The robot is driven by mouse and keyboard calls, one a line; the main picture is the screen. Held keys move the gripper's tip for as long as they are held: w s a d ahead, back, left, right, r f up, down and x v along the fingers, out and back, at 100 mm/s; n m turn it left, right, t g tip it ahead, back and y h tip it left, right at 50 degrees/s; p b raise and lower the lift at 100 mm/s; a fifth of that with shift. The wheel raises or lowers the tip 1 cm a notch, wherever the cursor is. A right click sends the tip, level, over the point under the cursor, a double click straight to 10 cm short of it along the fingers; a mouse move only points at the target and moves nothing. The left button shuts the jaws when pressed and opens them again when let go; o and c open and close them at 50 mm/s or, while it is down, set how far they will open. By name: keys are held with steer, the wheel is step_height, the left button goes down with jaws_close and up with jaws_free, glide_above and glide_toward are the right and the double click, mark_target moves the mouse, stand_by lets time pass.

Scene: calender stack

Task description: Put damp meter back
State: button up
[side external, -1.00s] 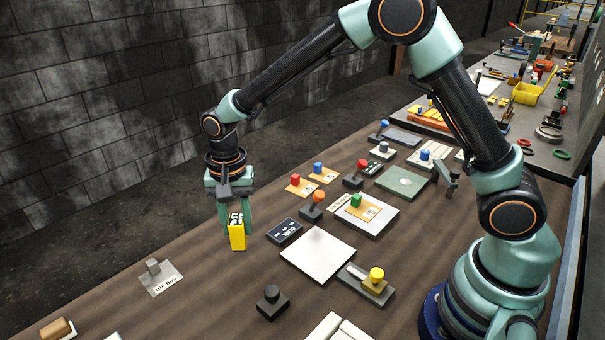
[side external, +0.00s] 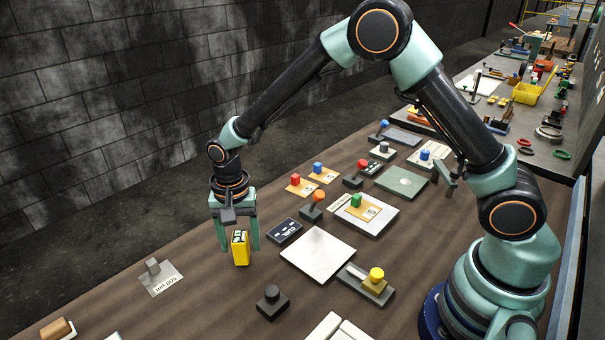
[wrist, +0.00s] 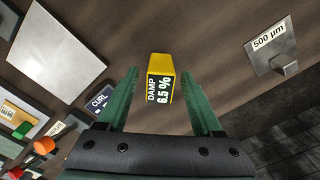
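The damp meter (side external: 240,252) is a small yellow block with a black display. It stands upright on the brown table, left of the white plate. In the wrist view the damp meter (wrist: 161,81) reads "DAMP 6.5 %". My gripper (side external: 239,243) is open, with one green finger on each side of the meter. In the wrist view my gripper (wrist: 160,76) shows clear gaps between both fingers and the meter, so it holds nothing.
A dark CURL box (side external: 284,231) lies close on the right. A bare white plate (side external: 317,254) is beyond it. A 500 µm plate (side external: 163,279) with a grey block is front left, and a black knobbed block (side external: 271,301) is in front. Table between them is clear.

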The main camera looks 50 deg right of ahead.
mark_target(239, 237)
steer(key=s+d+r+n+t, duration=0.1)
steer(key=d+r, duration=0.1)
steer(key=r, duration=0.6)
steer(key=s+d+r+n, duration=0.1)
steer(key=d+r, duration=0.1)
steer(key=r, duration=0.7)
steer(key=s+d+r+n+t, duration=0.4)
steer(key=s+d+n, duration=0.3)
steer(key=s+d, duration=0.4)
steer(key=shift+s+r+t, duration=0.2)
steer(key=shift+s+t, duration=0.1)
steer(key=shift+s, duration=0.45)
